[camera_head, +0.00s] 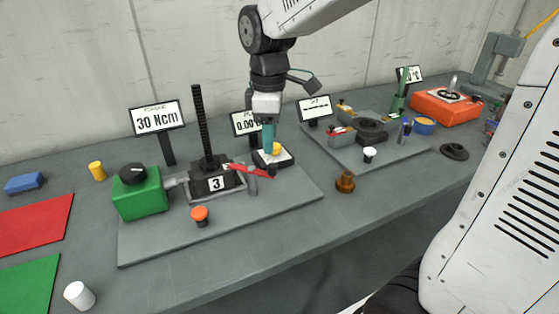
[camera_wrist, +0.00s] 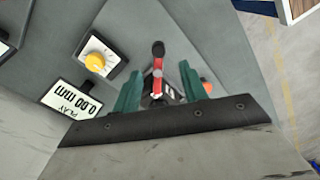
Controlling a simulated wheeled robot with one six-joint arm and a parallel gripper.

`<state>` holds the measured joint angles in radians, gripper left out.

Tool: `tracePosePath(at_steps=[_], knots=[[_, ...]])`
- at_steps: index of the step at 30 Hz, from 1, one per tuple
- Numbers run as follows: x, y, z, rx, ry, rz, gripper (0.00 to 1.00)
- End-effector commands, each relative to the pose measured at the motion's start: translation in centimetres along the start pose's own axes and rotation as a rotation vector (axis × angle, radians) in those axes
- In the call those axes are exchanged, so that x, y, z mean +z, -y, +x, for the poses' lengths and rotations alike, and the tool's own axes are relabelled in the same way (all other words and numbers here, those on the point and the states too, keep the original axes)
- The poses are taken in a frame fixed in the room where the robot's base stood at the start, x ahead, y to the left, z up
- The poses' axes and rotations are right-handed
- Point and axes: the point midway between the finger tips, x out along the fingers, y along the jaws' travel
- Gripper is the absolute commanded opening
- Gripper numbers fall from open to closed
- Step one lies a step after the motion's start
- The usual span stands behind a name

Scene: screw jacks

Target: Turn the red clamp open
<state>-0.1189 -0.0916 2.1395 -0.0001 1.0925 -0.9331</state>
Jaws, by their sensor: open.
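The red clamp (camera_head: 250,170) is a red lever at the right side of a black screw jack (camera_head: 214,178) marked 3, on a grey plate. In the wrist view the red clamp lever (camera_wrist: 157,82) has a dark knob at its far end and lies between the two fingers. My gripper (camera_wrist: 158,85) has teal fingers, open, one on each side of the lever with gaps. In the head view my gripper (camera_head: 269,134) hangs over the plate near the lever, pointing down. I cannot tell its height above the lever.
A white box with a yellow button (camera_head: 276,149) stands close to my gripper. A green box (camera_head: 139,194) with a black knob and an orange-red button (camera_head: 200,215) sit on the same plate (camera_head: 270,205). Signs stand behind, including one reading 30 Ncm (camera_head: 158,118).

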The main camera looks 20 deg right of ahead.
Motion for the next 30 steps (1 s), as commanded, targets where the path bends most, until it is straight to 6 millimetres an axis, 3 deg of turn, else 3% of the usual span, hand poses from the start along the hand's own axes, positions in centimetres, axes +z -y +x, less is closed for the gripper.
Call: tracePosePath(at_steps=[15, 26, 30], knots=[[0.4, -0.2, 6.9, -0.003, 0.002, 0.006, 0.43], [0.3, -0.1, 7.7, -0.001, 0.001, 0.004, 0.43], [0.3, -0.1, 7.7, -0.001, 0.001, 0.004, 0.10]])
